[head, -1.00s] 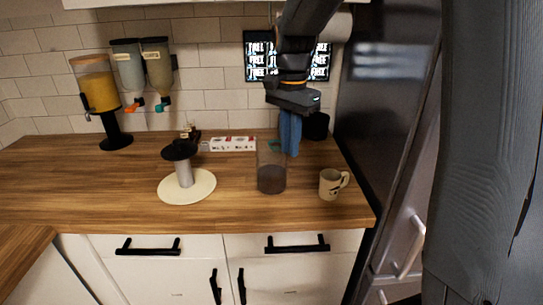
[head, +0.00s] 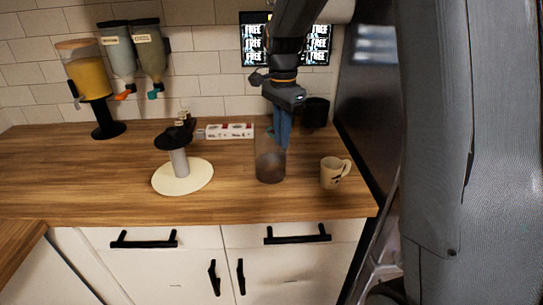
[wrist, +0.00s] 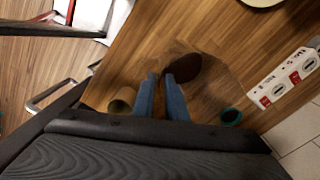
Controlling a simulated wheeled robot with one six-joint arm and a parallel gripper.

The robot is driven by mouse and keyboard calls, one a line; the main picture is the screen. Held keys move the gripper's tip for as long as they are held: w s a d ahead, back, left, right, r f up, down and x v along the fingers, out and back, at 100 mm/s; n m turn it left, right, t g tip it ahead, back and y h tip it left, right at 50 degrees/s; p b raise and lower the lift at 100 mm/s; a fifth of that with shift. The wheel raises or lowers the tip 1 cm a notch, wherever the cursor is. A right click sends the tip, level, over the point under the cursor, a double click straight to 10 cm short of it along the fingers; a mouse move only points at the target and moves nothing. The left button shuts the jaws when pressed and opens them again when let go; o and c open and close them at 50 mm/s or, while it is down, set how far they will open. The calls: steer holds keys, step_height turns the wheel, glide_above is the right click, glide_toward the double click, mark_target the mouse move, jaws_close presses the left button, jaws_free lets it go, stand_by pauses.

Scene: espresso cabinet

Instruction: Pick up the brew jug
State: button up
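The brew jug (head: 270,166) is a clear, upright vessel with dark contents low inside. It stands on the wooden counter, left of the mug. The jug also shows in the wrist view (wrist: 205,78), where its clear wall is hard to make out. My gripper (head: 282,146) points down with blue fingers at the jug's upper right side in the head view. In the wrist view my gripper (wrist: 160,76) has its two fingers apart, with a gap between them. I cannot tell whether a finger touches the jug.
A beige mug (head: 335,172) stands close on the right, near the counter edge. A dark cup (head: 315,112) is behind. A white-and-red power strip (head: 229,131) lies at the wall. A stand on a round cream base (head: 183,178) is left. Counter (head: 90,180) further left is clear.

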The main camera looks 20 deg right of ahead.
mark_target(280, 168)
step_height(280, 168, down, 6)
steer(key=p, duration=0.2)
steer(key=shift+s+a+f+p, duration=0.25)
steer(key=shift+p, duration=0.15)
jaws_close()
steer(key=shift+w+r, duration=0.1)
steer(key=shift+r, duration=0.1)
stand_by(1.4)
